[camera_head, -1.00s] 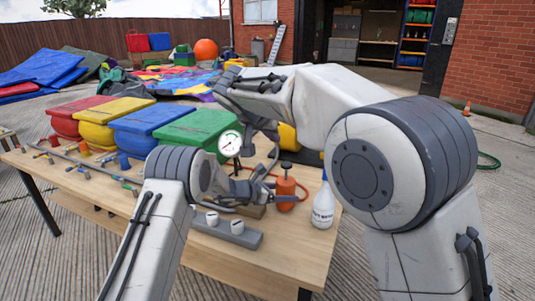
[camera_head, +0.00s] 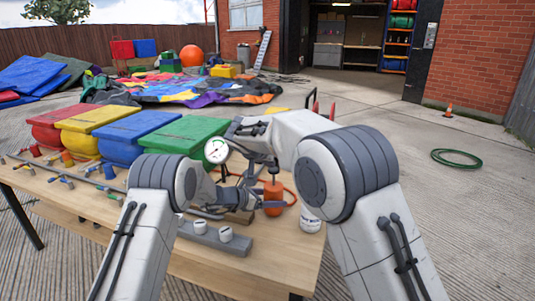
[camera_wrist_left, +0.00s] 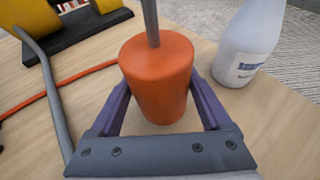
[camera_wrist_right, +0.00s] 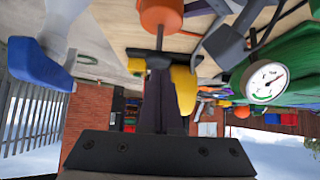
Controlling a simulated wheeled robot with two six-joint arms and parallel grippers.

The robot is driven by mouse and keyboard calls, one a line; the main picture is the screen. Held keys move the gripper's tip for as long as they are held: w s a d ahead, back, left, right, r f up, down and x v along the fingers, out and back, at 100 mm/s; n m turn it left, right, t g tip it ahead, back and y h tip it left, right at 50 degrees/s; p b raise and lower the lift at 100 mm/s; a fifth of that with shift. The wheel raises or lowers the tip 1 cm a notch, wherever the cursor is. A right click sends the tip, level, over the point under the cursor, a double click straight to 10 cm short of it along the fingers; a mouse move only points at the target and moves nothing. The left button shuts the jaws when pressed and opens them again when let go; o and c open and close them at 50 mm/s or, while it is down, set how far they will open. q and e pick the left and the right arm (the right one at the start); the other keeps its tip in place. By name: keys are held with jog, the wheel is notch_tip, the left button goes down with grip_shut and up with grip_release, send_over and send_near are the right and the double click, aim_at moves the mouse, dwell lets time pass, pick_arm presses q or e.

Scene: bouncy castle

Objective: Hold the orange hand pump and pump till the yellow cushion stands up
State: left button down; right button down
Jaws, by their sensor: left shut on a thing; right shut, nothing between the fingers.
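The orange hand pump (camera_head: 273,193) stands upright at the table's right end. My left gripper (camera_head: 262,200) is shut around its orange body (camera_wrist_left: 156,75), with a finger on each side; the grey rod rises above. My right gripper (camera_wrist_right: 160,70) is shut and empty at the pump's dark T-shaped handle, seen upside down in the right wrist view; I cannot tell whether they touch. A box-shaped yellow cushion (camera_head: 97,116) lies in the row on the table. Another yellow piece (camera_head: 277,110) shows behind my right arm, mostly hidden; I cannot tell its shape.
Red (camera_head: 50,115), blue (camera_head: 145,125) and green (camera_head: 185,131) cushions line the table (camera_head: 250,262). A gauge (camera_head: 216,150) stands beside the pump. A white bottle (camera_wrist_left: 247,40) is close right of it. An orange hose (camera_wrist_left: 50,92) runs left. A grey block with white knobs (camera_head: 205,235) lies in front.

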jog(key=shift+f, duration=0.45)
jog(key=shift+f, duration=2.15)
jog(key=w+r+v, duration=0.2)
jog(key=v, duration=1.1)
jog(key=shift+d, duration=0.3)
jog(key=shift+r, duration=0.1)
